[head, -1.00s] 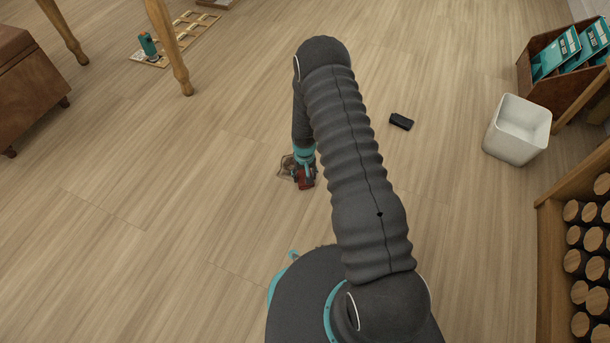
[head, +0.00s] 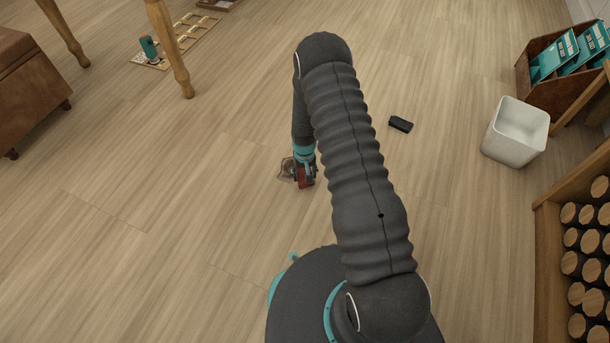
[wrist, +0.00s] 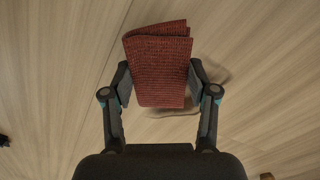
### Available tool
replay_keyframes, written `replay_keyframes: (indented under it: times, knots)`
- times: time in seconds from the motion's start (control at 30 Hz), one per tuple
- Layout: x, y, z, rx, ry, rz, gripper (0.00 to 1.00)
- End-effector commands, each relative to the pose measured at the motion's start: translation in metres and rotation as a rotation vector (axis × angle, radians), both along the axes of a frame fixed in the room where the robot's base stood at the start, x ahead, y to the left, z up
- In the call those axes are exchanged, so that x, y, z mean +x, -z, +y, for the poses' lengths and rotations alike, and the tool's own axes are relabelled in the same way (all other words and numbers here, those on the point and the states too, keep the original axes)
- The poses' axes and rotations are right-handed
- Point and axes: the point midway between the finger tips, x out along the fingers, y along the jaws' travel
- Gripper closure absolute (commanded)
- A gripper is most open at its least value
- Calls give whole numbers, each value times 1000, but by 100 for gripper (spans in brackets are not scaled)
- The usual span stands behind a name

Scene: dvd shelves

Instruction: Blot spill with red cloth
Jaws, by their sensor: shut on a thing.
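The red cloth (wrist: 158,70) is folded and held between the fingers of my gripper (wrist: 160,88) in the wrist view. In the head view the cloth (head: 306,180) shows as a small red patch below my gripper (head: 304,168), close to the floor. The spill (head: 287,170) is a brownish, glossy patch on the wood floor, just left of the cloth. In the wrist view part of the spill (wrist: 216,76) shows right of the cloth. The cloth hides the rest of it. I cannot tell whether the cloth touches the floor.
A black object (head: 401,123) lies on the floor to the right. A white bin (head: 514,132) stands farther right, near a wooden box of teal cases (head: 560,60).

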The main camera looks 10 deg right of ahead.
Motion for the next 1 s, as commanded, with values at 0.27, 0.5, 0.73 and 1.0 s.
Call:
replay_keyframes:
  times: [0.27,0.5,0.73,1.0]
  knots:
    - [0,-22,0,0,0,0,69]
    - [-1,-35,0,0,0,1,69]
    - [0,-35,0,0,0,1,69]
    - [19,-48,0,0,0,-7,69]
